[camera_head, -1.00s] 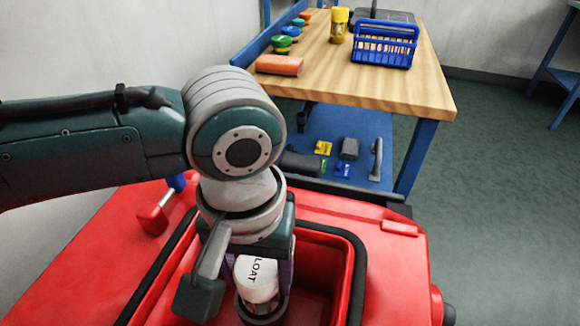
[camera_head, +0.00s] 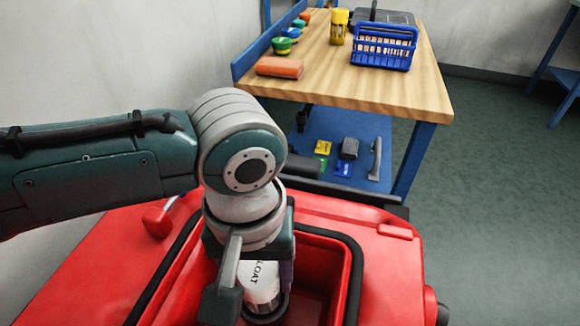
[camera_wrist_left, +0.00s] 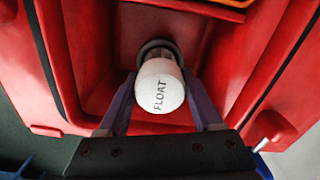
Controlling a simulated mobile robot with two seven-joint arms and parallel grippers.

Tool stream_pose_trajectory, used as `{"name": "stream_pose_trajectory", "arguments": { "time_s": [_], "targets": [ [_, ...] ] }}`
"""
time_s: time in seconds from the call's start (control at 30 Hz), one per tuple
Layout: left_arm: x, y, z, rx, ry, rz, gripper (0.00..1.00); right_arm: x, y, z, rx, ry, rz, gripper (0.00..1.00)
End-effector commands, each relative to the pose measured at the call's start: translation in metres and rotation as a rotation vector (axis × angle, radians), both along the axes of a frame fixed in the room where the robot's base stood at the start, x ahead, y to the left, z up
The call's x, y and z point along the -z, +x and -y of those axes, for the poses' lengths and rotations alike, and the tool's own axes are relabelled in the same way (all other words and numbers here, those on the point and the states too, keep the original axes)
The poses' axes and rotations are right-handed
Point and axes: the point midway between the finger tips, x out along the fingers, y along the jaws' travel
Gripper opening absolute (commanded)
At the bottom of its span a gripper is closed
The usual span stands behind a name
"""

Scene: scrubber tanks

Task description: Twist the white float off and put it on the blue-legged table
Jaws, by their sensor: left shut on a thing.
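The white float (camera_head: 261,287) is a rounded white cap lettered FLOAT, inside the red tank (camera_head: 384,262). In the left wrist view the float (camera_wrist_left: 158,88) sits in front of a dark ring (camera_wrist_left: 157,48) in the tank. My left gripper (camera_wrist_left: 160,80) has its two fingers on either side of the float and is shut on it. In the head view my left gripper (camera_head: 262,280) is partly hidden by its own wrist. The blue-legged table (camera_head: 400,90) has a wooden top and stands beyond the tank. My right gripper is not in view.
The front right of the tabletop is bare. The lower blue shelf (camera_head: 372,130) holds small items.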

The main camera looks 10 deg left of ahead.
Motion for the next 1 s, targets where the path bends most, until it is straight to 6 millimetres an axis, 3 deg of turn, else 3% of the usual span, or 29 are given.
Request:
{"name": "stream_pose_trajectory", "arguments": {
  "time_s": [0.27,0.3,0.57,1.0],
  "targets": [
    [0.0003,0.0002,-0.0002,-0.001,0.001,0.0,0.0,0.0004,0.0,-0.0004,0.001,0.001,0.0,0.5],
    [0.0003,0.0002,-0.0003,-0.001,0.001,0.001,0.7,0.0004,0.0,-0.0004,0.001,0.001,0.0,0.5],
    [0.0002,0.0003,-0.0002,0.0,0.0,0.001,0.99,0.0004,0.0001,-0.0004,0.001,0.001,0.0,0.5],
    [0.0002,0.0003,-0.0001,0.0,0.0,0.001,1.0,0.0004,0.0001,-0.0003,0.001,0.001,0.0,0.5]
  ]
}}
